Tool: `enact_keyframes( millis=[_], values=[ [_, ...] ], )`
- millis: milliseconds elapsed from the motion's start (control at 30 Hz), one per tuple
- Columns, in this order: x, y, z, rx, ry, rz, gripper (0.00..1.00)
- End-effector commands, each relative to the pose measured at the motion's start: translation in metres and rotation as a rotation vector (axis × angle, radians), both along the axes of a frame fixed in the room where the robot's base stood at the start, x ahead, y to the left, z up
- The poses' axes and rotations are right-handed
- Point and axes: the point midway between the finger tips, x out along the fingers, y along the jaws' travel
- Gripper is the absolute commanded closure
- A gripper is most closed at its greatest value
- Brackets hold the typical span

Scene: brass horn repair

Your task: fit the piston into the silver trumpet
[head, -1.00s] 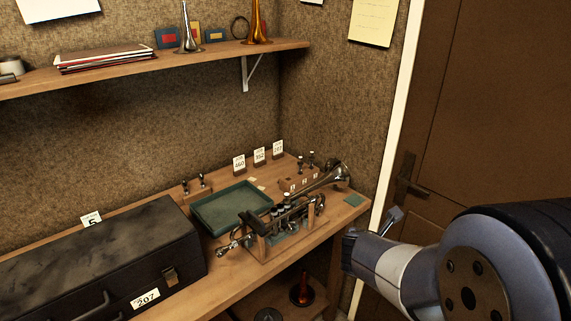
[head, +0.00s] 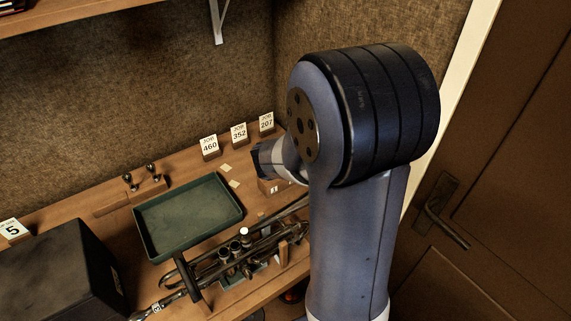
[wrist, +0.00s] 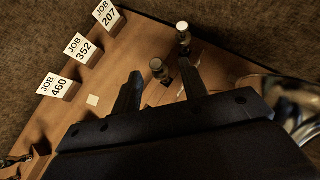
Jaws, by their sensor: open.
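The silver trumpet (head: 205,268) lies in a wooden cradle near the bench's front edge in the head view, with its valve cluster (head: 234,250) facing up. My arm hides its right part. Nothing is held. Shiny curved metal (wrist: 285,92) shows at the wrist view's right edge. My gripper's fingers are hidden in the head view.
A green tray (head: 190,243) lies left of my arm. Job cards 460 (head: 209,146), 352 (head: 239,134) and 207 (head: 266,122) stand along the back. A dark case (head: 55,280) fills the left.

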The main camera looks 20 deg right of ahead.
Motion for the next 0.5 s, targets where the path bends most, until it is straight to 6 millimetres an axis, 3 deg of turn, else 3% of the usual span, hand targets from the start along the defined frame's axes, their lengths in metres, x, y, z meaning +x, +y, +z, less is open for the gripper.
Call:
enact_keyframes(
  millis=[500],
  values=[
    [0.035, -0.017, -0.034, 0.0, 0.001, -0.001, 0.59]
  ],
)
